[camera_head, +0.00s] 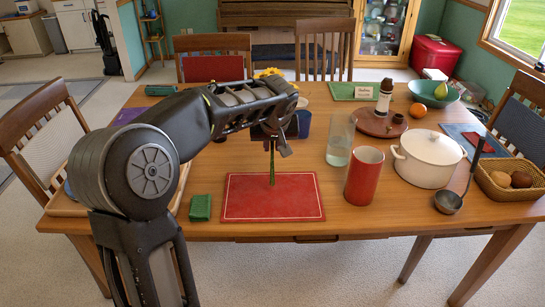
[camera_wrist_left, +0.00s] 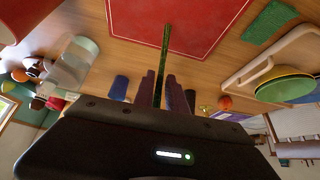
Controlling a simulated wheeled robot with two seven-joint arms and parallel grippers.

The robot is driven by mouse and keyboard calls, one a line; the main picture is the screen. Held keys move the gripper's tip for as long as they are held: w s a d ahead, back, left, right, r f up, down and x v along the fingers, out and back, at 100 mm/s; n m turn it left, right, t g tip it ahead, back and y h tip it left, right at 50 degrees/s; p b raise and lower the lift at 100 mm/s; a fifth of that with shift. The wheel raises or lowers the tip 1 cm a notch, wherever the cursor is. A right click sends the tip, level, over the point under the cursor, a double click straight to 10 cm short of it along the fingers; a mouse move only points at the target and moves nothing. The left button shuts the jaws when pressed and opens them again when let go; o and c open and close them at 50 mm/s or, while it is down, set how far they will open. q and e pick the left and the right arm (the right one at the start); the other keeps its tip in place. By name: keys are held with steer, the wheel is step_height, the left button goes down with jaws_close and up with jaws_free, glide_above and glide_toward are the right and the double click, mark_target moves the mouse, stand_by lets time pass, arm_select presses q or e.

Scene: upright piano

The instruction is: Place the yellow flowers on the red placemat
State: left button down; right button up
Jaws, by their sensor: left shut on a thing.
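The yellow flowers (camera_head: 267,72) show only as a small patch of petals above my left forearm in the head view; the rest of the bloom is hidden behind the arm. Their green stem hangs below my left gripper (camera_head: 272,143), its lower end over the red placemat (camera_head: 245,205). I cannot tell whether the stem end touches the mat. In the left wrist view the stem (camera_wrist_left: 166,42) runs from between the fingers of the left gripper (camera_wrist_left: 160,80) towards the red placemat (camera_wrist_left: 205,15). The left gripper is shut on the stem. My right gripper is out of view.
Right of the mat stand a red cup (camera_head: 364,177), a glass of water (camera_head: 340,140) and a white pot (camera_head: 428,160). A ladle (camera_head: 449,200) and a basket (camera_head: 508,185) lie farther right. A folded green cloth (camera_head: 201,208) lies left of the mat.

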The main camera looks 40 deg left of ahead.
mark_target(273, 157)
arm_select(q)
steer(key=shift+f, duration=0.1)
steer(key=shift+f, duration=1.75)
steer(key=shift+f, duration=0.2)
steer(key=c, duration=1.4)
jaws_free()
steer(key=shift+o, duration=0.2)
steer(key=shift+d+r, duration=0.1)
steer(key=shift+r, duration=0.3)
steer(key=v, duration=1.1)
steer(key=shift+r, duration=0.25)
